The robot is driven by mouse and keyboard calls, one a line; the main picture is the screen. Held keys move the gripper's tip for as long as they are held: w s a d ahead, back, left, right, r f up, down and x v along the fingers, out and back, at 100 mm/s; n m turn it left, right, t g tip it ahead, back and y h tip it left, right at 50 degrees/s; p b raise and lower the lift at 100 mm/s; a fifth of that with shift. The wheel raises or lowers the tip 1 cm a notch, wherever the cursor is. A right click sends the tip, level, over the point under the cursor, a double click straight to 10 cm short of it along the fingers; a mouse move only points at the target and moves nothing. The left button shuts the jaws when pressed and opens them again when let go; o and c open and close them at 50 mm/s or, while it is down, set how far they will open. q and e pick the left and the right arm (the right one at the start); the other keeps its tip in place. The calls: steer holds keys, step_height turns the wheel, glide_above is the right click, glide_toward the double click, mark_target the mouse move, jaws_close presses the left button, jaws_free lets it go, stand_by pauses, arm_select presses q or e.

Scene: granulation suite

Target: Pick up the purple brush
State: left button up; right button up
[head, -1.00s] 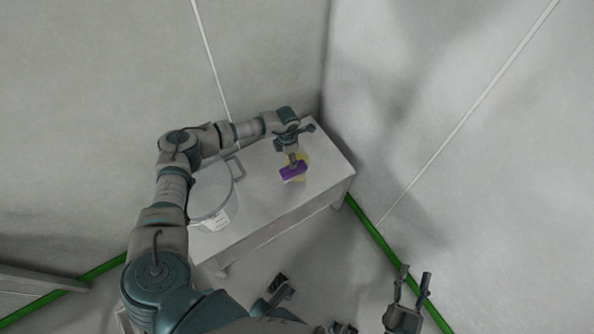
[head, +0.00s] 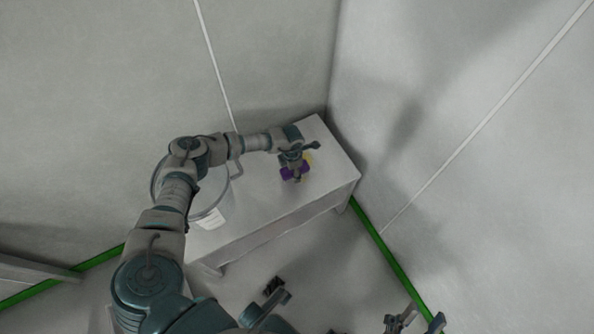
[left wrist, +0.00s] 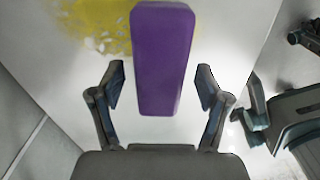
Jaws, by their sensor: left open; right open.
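The purple brush (head: 286,174) lies on the white table (head: 325,165) near its right end. In the left wrist view the purple brush (left wrist: 163,55) shows as a long block reaching in between the fingers. My left gripper (head: 295,176) is over the brush and hides its middle in the head view. In the wrist view my left gripper (left wrist: 160,84) is open, one finger on each side of the brush, with gaps on both sides. My right gripper (head: 413,318) is open and empty at the bottom right, away from the table.
A yellow patch (head: 308,159) lies on the table beside the brush; the patch (left wrist: 85,22) looks like spilled powder in the wrist view. A round, labelled container (head: 212,214) stands at the table's left. Walls close off the back and right.

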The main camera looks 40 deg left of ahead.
arm_select(q)
steer(key=shift+a, duration=0.1)
steer(key=c, duration=1.3)
steer(key=shift+o, duration=0.2)
